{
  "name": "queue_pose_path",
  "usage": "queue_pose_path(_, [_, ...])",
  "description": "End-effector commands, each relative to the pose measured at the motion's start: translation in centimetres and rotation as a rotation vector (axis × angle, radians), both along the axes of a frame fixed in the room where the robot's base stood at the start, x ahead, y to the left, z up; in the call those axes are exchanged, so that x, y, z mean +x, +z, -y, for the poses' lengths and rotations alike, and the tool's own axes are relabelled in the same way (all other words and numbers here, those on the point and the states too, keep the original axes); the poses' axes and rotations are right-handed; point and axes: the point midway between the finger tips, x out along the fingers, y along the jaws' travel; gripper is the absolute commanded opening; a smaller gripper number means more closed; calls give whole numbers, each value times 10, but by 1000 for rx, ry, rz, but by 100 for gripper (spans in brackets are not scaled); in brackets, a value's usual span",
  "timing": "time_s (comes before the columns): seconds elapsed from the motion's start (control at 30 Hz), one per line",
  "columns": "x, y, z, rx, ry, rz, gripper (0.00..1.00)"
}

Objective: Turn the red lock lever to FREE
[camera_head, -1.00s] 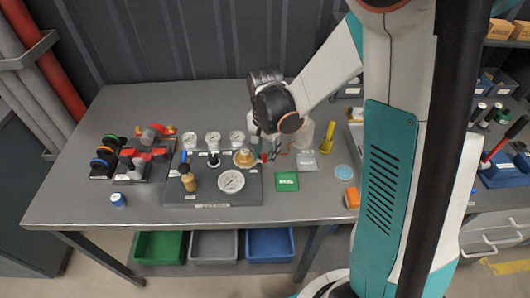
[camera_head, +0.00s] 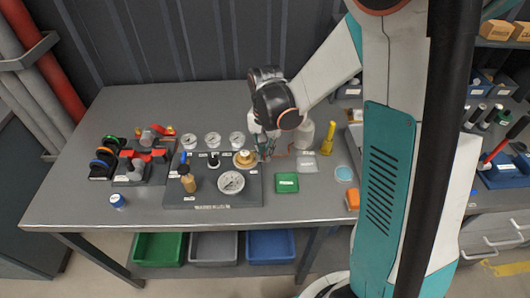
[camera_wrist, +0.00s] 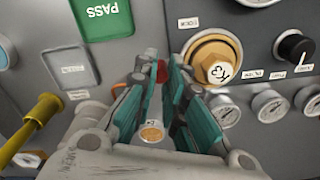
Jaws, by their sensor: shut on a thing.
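In the wrist view a small red piece, which appears to be the red lock lever (camera_wrist: 162,71), shows between the fingertips of my gripper (camera_wrist: 160,80). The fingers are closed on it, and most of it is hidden. A brass knob (camera_wrist: 213,61) marked K3 sits just right of the fingers on the grey panel. In the head view my gripper (camera_head: 264,150) is low over the right edge of the panel (camera_head: 215,199), beside the brass knob (camera_head: 245,158). The lever cannot be made out there. A small white label (camera_wrist: 188,22) lies near the knob; its text is unclear.
Several gauges (camera_wrist: 269,105) and a black knob (camera_wrist: 294,46) share the panel. Valves with coloured handles (camera_head: 150,157) stand at left.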

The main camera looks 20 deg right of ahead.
Motion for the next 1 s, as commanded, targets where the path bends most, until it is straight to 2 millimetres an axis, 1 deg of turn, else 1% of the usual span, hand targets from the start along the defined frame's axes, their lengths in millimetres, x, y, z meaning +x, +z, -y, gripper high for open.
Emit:
queue_pose_path(0.3, [19, -1, 5, -1, 291, -1, 0])
queue_pose_path(0.6, [36, 0, 5, -1, 563, 0, 0])
queue_pose_path(0.8, [45, 0, 3, -1, 703, 0, 0])
queue_pose_path(1.0, [50, 0, 1, -1, 797, 0, 0])
